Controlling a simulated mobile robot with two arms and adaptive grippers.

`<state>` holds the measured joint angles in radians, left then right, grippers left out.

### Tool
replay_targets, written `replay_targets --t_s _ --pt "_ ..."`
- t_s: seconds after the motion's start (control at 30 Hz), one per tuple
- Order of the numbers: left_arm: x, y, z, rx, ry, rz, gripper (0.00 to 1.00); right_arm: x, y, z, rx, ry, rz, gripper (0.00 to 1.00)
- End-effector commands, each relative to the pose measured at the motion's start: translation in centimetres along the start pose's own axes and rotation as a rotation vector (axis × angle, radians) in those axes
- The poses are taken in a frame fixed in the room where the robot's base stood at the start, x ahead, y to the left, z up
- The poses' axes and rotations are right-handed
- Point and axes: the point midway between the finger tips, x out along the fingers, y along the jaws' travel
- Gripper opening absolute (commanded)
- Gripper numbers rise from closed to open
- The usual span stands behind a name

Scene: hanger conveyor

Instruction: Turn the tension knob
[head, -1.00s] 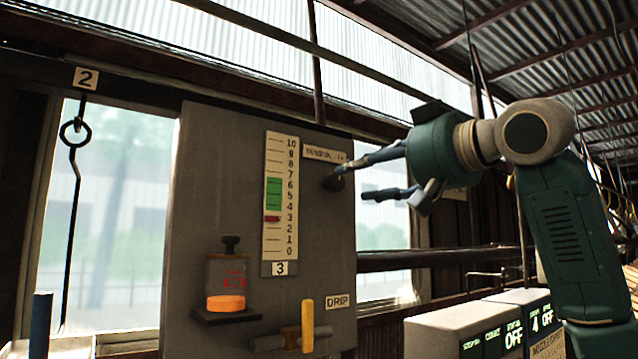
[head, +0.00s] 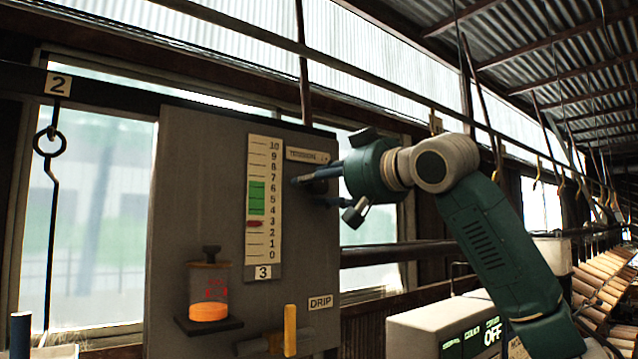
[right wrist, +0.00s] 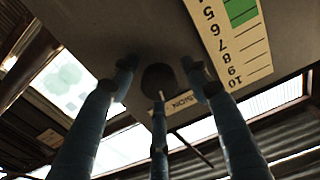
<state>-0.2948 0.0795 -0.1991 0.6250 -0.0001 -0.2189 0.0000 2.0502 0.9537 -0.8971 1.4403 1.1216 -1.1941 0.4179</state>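The tension knob (right wrist: 157,79) is a dark round knob on the grey panel (head: 195,225), beside the tension label (head: 307,156). In the right wrist view it sits between my blue fingers, with small gaps visible on both sides. In the head view my right gripper (head: 310,188) is at the knob and mostly covers it. Its fingers are spread around the knob and look open; contact with the third, nearer finger is unclear. The tension scale (head: 262,240) has a green band around 4 to 6 and a red marker (head: 255,223) near 3. My left gripper is not in view.
An orange-lit drip cup (head: 208,290) and a yellow lever (head: 290,330) are on the panel's lower part. A hook (head: 50,145) hangs at the left. A control box (head: 430,325) stands at the lower right. A dark rail (head: 400,254) runs right of the panel.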

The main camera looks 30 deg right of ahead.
Motion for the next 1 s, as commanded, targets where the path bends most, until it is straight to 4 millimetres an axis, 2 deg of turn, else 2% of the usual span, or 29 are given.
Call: replay_targets --t_s 0.03,0.17,0.2,0.57,1.0 --pt "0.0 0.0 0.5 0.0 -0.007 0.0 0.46 0.0 0.0 0.0 0.0 0.0 0.0 0.33" --pt "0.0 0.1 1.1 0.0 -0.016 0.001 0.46 0.0 0.0 0.0 0.0 0.0 -0.001 0.08" --pt "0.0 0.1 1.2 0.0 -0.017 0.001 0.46 0.0 0.0 0.0 0.0 0.001 -0.001 0.05" --pt "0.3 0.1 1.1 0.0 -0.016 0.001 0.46 -0.1 0.0 -0.1 0.059 0.005 -0.003 0.05" --pt "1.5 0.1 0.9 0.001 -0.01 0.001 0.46 -0.1 0.0 -0.1 0.392 0.007 -0.005 0.05"
